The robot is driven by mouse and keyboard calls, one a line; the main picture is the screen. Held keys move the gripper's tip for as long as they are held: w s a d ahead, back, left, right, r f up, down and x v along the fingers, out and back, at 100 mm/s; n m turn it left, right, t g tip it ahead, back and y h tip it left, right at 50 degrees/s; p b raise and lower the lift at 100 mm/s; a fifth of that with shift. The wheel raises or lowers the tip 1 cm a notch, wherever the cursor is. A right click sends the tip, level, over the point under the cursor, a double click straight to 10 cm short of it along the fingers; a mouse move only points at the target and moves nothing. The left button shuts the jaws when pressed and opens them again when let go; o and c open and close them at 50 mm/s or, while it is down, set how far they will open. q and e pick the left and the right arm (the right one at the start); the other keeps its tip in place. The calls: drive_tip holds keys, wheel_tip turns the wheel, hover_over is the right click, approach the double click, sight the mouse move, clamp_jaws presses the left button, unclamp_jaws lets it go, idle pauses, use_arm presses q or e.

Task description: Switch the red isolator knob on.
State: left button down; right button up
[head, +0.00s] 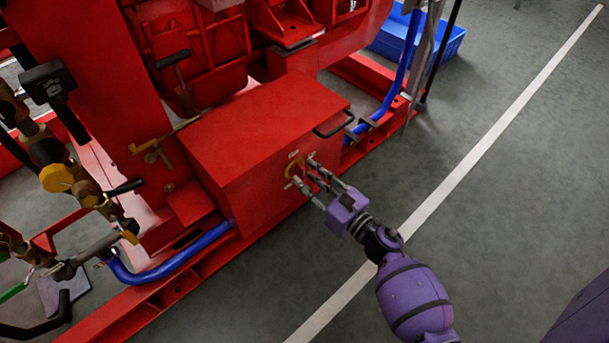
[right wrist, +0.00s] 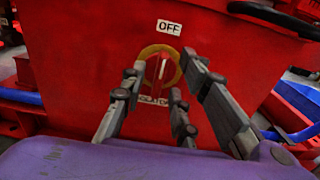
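The red isolator knob (right wrist: 155,77) is on the front of a red box, inside a yellow ring (right wrist: 178,72). It stands roughly upright, and a pale mark on it points up toward the white OFF label (right wrist: 169,27). In the head view the yellow ring (head: 292,167) shows on the box face, partly behind my fingers. My right gripper (head: 305,171) is in front of the box with its fingers pointing at the knob. In the right wrist view its fingers (right wrist: 165,72) are spread on either side of the knob; contact cannot be told. My left gripper is out of view.
The red box (head: 255,130) has a black handle (head: 334,126) on its top right edge. Blue hoses (head: 172,266) run beside it. Brass valves (head: 57,178) and levers stand at the left. The grey floor at right, with a white line (head: 455,192), is clear.

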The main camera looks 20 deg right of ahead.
drive_tip(key=shift+x, duration=0.9)
clamp_jaws()
drive_tip(key=shift+m, duration=0.4)
drive_tip(key=m+p, duration=0.1)
drive_tip(key=m, duration=0.4)
drive_tip(key=m+p, duration=0.1)
drive_tip(key=m, duration=0.5)
drive_tip(key=m+p, duration=0.1)
drive_tip(key=m, duration=0.5)
drive_tip(key=shift+d+f, duration=0.3)
